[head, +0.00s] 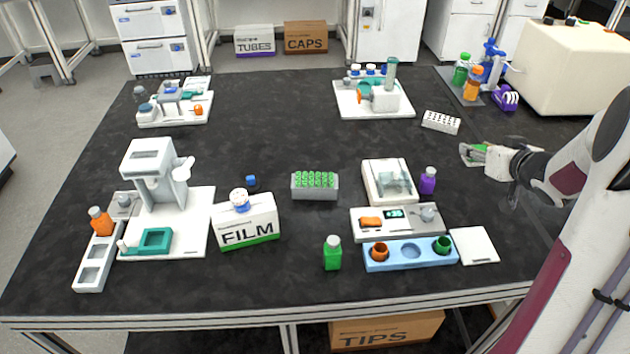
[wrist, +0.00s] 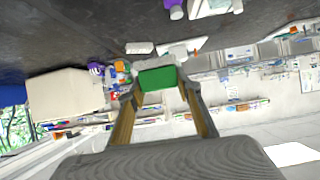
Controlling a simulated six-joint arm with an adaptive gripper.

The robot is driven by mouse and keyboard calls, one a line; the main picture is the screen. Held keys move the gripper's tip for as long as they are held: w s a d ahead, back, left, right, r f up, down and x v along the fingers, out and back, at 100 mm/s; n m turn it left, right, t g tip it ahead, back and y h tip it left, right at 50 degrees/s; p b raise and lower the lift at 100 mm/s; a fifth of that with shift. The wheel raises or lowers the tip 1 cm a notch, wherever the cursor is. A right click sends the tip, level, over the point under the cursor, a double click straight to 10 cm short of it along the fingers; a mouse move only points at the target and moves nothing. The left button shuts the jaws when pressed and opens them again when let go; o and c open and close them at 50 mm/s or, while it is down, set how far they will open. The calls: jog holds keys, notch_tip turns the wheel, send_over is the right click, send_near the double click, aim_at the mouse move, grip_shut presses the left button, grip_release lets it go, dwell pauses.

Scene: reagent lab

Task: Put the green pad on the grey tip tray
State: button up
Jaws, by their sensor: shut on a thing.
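The green pad (wrist: 157,78) is between the fingertips of my gripper (wrist: 155,88) in the wrist view. In the head view my gripper (head: 474,152) is at the right side of the black table, above its surface, and only a sliver of the green pad (head: 479,148) shows. The grey tip tray (head: 315,194) appears to be the grey block filled with rows of green tips near the table's middle. It is well to the left of my gripper and apart from it.
Between them stand a white device (head: 389,181) and a purple bottle (head: 428,180). A white perforated rack (head: 441,122) lies behind, left of my gripper. A FILM box (head: 247,222) and a green bottle (head: 332,254) are nearer the front. Bare table surrounds the tip tray.

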jog(key=w+a+r, duration=0.2)
jog(key=w+a, duration=0.2)
jog(key=a, duration=0.2)
jog(key=n+g+y, duration=0.1)
jog(key=n+y, duration=0.3)
jog(key=y, duration=0.1)
send_over(315, 181)
notch_tip(315, 181, down, 3)
jog(key=shift+f, duration=1.3)
jog(key=shift+f, duration=3.15)
jog(key=shift+f, duration=1.85)
